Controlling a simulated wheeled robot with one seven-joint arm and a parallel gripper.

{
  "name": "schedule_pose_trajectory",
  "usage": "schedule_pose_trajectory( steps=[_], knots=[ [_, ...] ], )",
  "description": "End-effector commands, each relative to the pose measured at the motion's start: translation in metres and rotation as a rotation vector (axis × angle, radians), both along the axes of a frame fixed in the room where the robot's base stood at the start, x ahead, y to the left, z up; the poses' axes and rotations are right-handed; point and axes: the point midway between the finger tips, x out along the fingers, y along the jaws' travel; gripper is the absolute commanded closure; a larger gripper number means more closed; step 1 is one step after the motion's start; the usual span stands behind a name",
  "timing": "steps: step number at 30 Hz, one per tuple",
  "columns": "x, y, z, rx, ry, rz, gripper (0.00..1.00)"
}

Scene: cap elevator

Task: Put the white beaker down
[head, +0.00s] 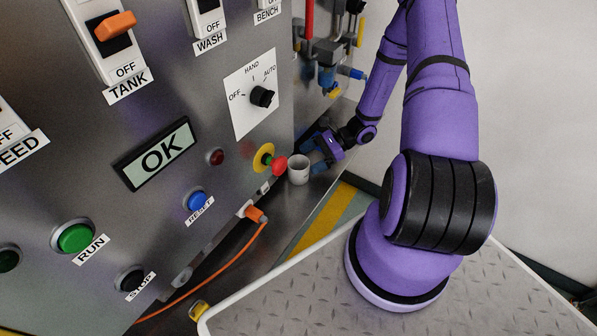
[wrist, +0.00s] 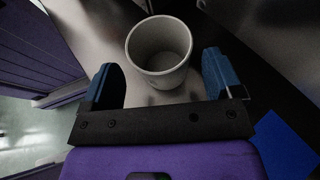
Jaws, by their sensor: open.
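The white beaker (head: 299,170) stands upright on a grey metal surface beside the control panel in the head view. In the wrist view the beaker (wrist: 160,52) is upright with its open mouth showing, and it looks empty. My gripper (head: 316,157) is at the beaker's right side in the head view. In the wrist view my gripper (wrist: 165,80) is open, with one blue finger on each side of the near part of the beaker. Gaps show between the fingers and the beaker wall.
The grey control panel (head: 190,100) rises close by, with a red knob (head: 279,166) on a yellow disc right next to the beaker. An orange cable (head: 215,272) runs along the panel's foot. A blue flat item (wrist: 287,145) lies at the right in the wrist view.

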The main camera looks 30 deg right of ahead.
Motion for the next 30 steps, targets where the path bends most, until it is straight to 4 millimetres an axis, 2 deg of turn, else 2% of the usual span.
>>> schedule_pose_trajectory(
  steps=[10, 18, 23, 25, 26, 30],
  knots=[
    [0.01, 0.04, -0.015, 0.002, 0.001, 0.001, 0.15],
    [0.011, 0.043, -0.017, 0.0, -0.001, 0.0, 0.15],
    [0.011, 0.043, -0.017, 0.0, -0.001, 0.0, 0.51],
    [0.011, 0.043, -0.017, 0.0, -0.001, 0.0, 0.51],
    [0.011, 0.043, -0.017, 0.0, -0.001, 0.0, 0.54],
    [0.011, 0.043, -0.017, 0.0, 0.0, 0.0, 0.54]
  ],
)
